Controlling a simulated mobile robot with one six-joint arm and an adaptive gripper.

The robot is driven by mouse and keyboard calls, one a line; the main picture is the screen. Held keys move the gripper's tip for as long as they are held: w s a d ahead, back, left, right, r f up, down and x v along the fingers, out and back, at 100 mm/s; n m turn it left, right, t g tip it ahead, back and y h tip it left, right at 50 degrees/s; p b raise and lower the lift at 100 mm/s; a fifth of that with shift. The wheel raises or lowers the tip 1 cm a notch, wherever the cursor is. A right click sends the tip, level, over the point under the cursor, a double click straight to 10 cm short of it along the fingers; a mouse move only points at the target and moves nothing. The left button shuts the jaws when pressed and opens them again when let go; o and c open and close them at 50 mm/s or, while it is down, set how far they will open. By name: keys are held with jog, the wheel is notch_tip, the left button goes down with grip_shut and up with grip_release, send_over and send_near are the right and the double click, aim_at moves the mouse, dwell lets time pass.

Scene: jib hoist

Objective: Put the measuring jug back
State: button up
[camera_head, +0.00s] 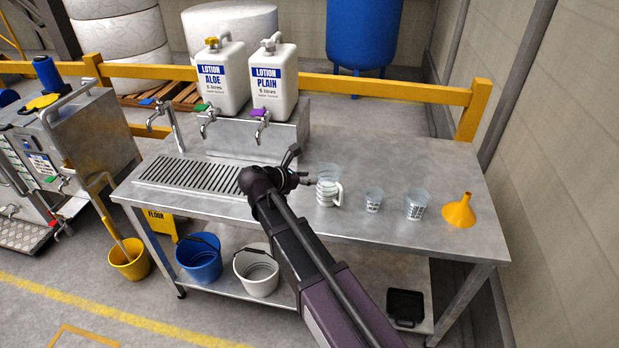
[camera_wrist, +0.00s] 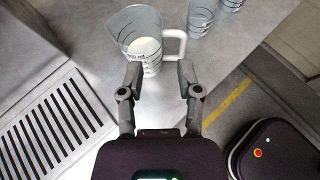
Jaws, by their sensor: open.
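The measuring jug (camera_head: 327,182) is clear with dark markings and a white handle, and stands upright on the steel bench (camera_head: 410,165), right of the drain grille. In the wrist view the jug (camera_wrist: 141,35) holds some white contents, and its handle (camera_wrist: 176,44) points right. In the head view my gripper (camera_head: 303,178) is at the jug's left side, partly hidden by my arm.
Two clear cups (camera_head: 374,200) (camera_head: 415,204) and an orange funnel (camera_head: 459,210) stand right of the jug. The drain grille (camera_head: 190,176) is left, below taps. Two lotion containers (camera_head: 222,78) (camera_head: 273,80) stand behind. Bench behind the jug is clear. Buckets (camera_head: 199,257) sit on the lower shelf.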

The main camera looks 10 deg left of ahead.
dwell(0.4)
jog(key=s+d+f+m+g+y, duration=0.1)
jog(key=s+d+f+m+g, duration=0.2)
jog(key=d+m, duration=0.55)
jog(key=s+d+f+m+g+y, duration=0.1)
jog(key=s+d+f+m+g, duration=0.25)
jog(key=d, duration=0.75)
jog(key=s+d+f+m+g+y, duration=0.1)
jog(key=s+d+f+m+y, duration=0.1)
jog(key=m, duration=0.5)
jog(key=s+d+f+m+g+y, duration=0.2)
jog(key=s+d+m+y, duration=0.2)
jog(key=s+d+m, duration=0.2)
jog(key=shift+s+d+m, duration=0.2)
jog(key=shift+d+m, duration=1.1)
jog(key=shift+d, duration=0.1)
jog(key=shift+r+p, duration=1.25)
jog(key=shift+p, duration=0.05)
